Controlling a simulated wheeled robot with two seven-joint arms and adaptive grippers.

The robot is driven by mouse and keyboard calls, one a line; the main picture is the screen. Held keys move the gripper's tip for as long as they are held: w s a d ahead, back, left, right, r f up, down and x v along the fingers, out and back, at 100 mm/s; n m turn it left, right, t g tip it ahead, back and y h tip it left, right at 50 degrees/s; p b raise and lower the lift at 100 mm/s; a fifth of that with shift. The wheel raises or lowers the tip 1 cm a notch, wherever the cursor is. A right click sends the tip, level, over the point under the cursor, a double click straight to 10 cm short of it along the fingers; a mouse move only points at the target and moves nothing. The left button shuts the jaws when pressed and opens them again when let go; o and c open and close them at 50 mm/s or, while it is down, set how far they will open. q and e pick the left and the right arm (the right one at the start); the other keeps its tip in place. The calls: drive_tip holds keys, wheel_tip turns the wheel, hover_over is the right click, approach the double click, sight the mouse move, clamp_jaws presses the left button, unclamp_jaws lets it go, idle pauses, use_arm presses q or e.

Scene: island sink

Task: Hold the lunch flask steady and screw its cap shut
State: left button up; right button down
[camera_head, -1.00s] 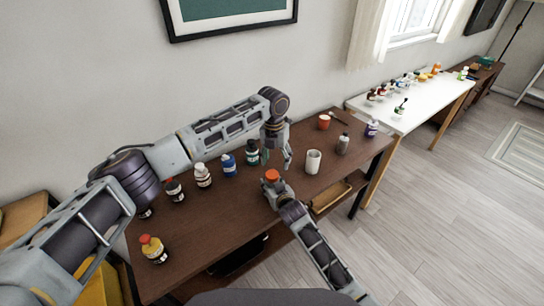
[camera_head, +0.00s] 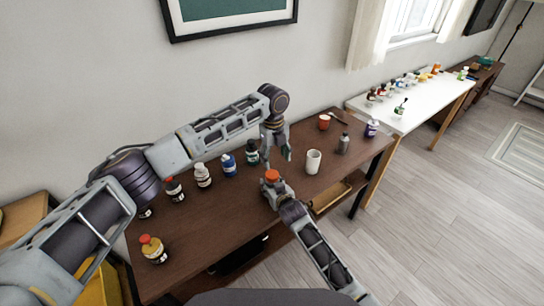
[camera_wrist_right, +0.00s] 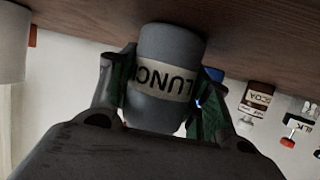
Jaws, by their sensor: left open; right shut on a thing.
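The lunch flask (camera_wrist_right: 170,50) is a grey cylinder with a pale label reading LUNCH, seen upside down in the right wrist view. My right gripper (camera_wrist_right: 158,85) is shut on its body, one finger on each side. In the head view the flask's orange-red cap (camera_head: 272,176) shows at the end of my right gripper (camera_head: 271,187); the fingers hide most of the body. I cannot tell how tightly the cap sits. My left gripper (camera_head: 277,158) is open and empty, pointing down above and just behind the cap, apart from it.
A white mug (camera_head: 313,162) stands close on the right, with a grey bottle (camera_head: 343,144) and a red cup (camera_head: 324,122) beyond. Several bottles, including a blue one (camera_head: 228,165), line the left rear.

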use_arm(q)
drive_tip(key=n, duration=0.5)
drive_tip(key=shift+a+r, duration=0.1)
drive_tip(key=n, duration=0.4)
drive_tip(key=shift+w+a+n, duration=0.1)
drive_tip(key=shift+n, duration=0.3)
drive_tip(key=n, duration=0.4)
drive_tip(key=shift+a+n, duration=0.15)
drive_tip(key=shift+n, duration=0.15)
drive_tip(key=n, duration=0.4)
drive_tip(key=shift+n, duration=0.4)
drive_tip(key=n, duration=0.4)
drive_tip(key=shift+a+n, duration=0.15)
drive_tip(key=shift+n, duration=0.25)
drive_tip(key=n, duration=0.4)
drive_tip(key=shift+n+y, duration=0.3)
drive_tip(key=shift+n, duration=0.1)
drive_tip(key=n, duration=0.4)
drive_tip(key=shift+a+n, duration=0.1)
drive_tip(key=shift+n, duration=0.2)
drive_tip(key=n, duration=0.4)
